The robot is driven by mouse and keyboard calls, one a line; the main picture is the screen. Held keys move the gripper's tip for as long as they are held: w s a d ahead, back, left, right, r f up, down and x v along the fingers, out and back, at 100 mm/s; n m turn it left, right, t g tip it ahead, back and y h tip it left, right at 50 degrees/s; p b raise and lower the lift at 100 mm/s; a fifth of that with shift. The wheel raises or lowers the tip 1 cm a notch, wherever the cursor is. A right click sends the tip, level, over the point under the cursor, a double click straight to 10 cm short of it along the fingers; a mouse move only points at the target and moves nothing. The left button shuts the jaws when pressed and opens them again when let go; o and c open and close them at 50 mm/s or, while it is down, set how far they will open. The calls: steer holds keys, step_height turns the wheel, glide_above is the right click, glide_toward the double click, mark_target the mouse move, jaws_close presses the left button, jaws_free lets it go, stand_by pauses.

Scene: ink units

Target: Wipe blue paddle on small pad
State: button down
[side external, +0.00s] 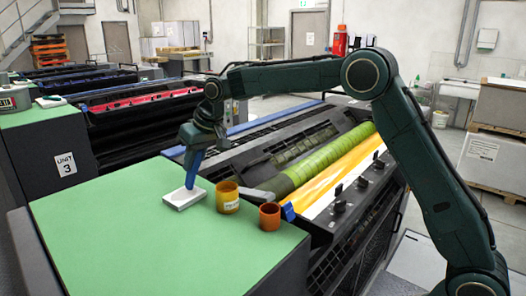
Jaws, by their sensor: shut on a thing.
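A blue paddle (194,166) hangs steeply downward from my gripper (194,147), which is shut on it. The paddle's lower end is at the small white pad (178,200) on the green table top. From this view the tip looks touching or just above the pad; I cannot tell which. The gripper's fingers are small and partly merge with the paddle.
A yellow cup (227,197) with a label and an orange-brown cup (269,216) stand right of the pad. The ink unit with a green roller (325,160) and yellow ink lies further right. The green top (110,235) is clear at left and front.

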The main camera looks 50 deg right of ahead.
steer(key=shift+d+f, duration=0.1)
steer(key=shift+d, duration=0.55)
steer(key=shift+r, duration=3.05)
